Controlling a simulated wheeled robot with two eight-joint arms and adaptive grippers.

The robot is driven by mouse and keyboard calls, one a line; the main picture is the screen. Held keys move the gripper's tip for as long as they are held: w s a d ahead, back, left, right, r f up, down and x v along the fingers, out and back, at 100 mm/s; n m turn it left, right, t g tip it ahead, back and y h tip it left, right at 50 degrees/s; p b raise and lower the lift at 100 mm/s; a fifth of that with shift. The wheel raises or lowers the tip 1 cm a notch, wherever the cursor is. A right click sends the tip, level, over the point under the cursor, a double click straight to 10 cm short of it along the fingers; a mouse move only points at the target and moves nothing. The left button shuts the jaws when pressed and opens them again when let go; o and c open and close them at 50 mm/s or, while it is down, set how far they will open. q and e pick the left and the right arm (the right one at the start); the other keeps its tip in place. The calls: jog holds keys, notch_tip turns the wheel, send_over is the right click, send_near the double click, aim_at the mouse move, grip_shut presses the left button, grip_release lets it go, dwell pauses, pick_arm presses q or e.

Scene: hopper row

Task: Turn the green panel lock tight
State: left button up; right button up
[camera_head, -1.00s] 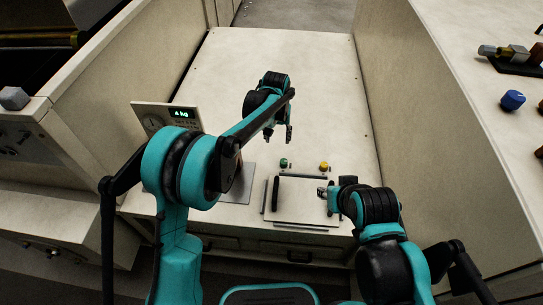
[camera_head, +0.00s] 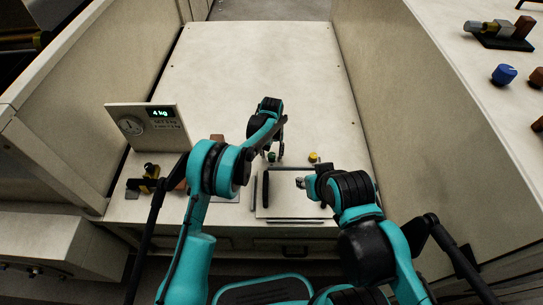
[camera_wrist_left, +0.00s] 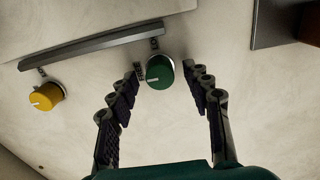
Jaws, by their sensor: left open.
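The green panel lock (camera_wrist_left: 160,72) is a round knob with a pale rim and a white mark pointing left in the left wrist view. It also shows in the head view (camera_head: 271,157), partly hidden by my gripper. My left gripper (camera_head: 277,152) is open. In the left wrist view its fingertips (camera_wrist_left: 161,78) stand on either side of the green knob, with gaps visible.
A yellow knob (camera_wrist_left: 47,96) sits left of the green one in the left wrist view. A grey bar (camera_wrist_left: 95,45) runs near both. A scale display (camera_head: 150,125) reads 4 kg. A blue knob (camera_head: 504,75) is on the right counter. The rear worktop is clear.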

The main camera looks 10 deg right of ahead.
pick_arm(q)
jog(key=shift+f, duration=0.35)
grip_shut()
jog(key=shift+m, duration=0.3)
jog(key=m, duration=0.3)
jog(key=shift+m, duration=0.3)
jog(key=m, duration=0.4)
jog(key=shift+m, duration=0.3)
jog(key=m, duration=0.8)
jog(key=shift+m, duration=0.4)
